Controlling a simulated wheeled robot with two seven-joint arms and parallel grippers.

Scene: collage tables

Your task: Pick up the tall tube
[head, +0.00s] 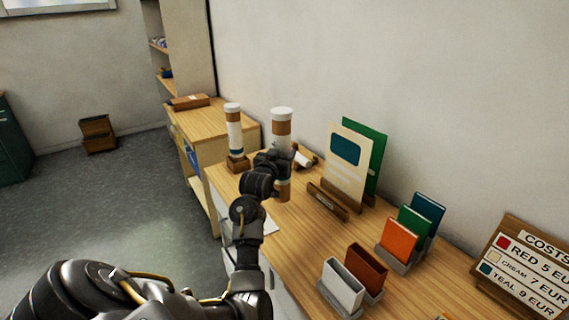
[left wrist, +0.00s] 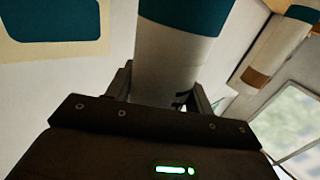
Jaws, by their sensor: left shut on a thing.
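The tall tube (head: 282,128), with a white cap and brown and white bands, stands upright near the back of the wooden table. My left gripper (head: 279,163) is shut on it around its middle and hides part of it. In the left wrist view the tube (left wrist: 170,60) rises between the two fingers, white with a teal band. I cannot tell whether its foot touches the table. A second tube (head: 234,130), white with brown and teal bands, stands to its left in a wooden block. It also shows in the left wrist view (left wrist: 272,50). My right gripper is not in view.
A cream card (head: 344,165) and a green card (head: 375,140) stand close right of the held tube. A small rolled tube (head: 303,157) lies behind it. Orange, green and blue booklets (head: 399,238), boxes (head: 343,283) and a price sign (head: 525,270) stand further right.

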